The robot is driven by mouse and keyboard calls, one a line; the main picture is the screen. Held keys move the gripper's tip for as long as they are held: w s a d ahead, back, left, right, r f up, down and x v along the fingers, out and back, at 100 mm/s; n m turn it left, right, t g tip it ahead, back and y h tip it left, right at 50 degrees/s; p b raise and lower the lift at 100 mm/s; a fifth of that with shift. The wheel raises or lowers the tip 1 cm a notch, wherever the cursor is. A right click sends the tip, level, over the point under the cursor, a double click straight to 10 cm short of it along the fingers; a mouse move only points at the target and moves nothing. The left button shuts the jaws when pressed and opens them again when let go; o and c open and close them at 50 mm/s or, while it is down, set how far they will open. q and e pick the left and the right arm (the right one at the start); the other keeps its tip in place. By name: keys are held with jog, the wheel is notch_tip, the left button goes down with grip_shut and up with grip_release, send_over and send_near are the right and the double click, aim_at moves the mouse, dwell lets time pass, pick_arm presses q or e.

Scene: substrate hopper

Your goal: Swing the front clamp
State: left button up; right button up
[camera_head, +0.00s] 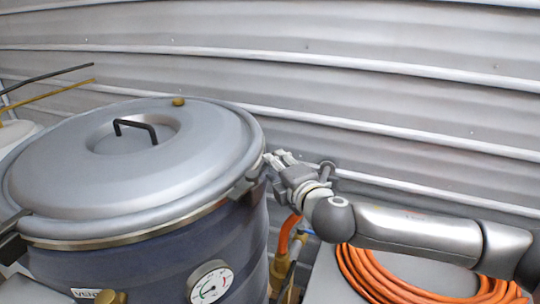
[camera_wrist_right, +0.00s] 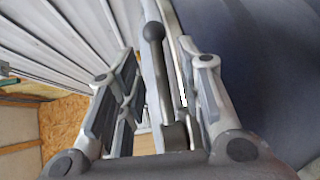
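A large dark hopper drum (camera_head: 150,260) carries a domed grey lid (camera_head: 70,170) with a black handle. A grey clamp bracket (camera_head: 248,183) sits on the rim at the right. My right gripper (camera_head: 272,162) is at this side of the rim, close to the bracket. In the right wrist view, a dark clamp lever with a ball knob (camera_wrist_right: 153,32) lies between the fingers of my right gripper (camera_wrist_right: 155,60). The fingers stand apart, with a gap on the left of the lever; it lies nearer the right finger. I cannot tell whether they touch. My left gripper is not in view.
A corrugated metal wall (camera_head: 400,90) rises close behind. A coiled orange hose (camera_head: 375,280) lies on a grey surface below my right arm. A pressure gauge (camera_head: 210,284) and brass fittings (camera_head: 280,268) are on or beside the drum. Another dark fitting (camera_head: 12,235) is at the left rim.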

jog(key=p+x, duration=0.1)
jog(key=x, duration=0.2)
jog(key=shift+w+a+r, duration=0.1)
jog(key=shift+w, duration=0.2)
jog(key=shift+w+a, duration=0.15)
jog(key=shift+w, duration=0.25)
jog(key=shift+f, duration=0.2)
grip_shut()
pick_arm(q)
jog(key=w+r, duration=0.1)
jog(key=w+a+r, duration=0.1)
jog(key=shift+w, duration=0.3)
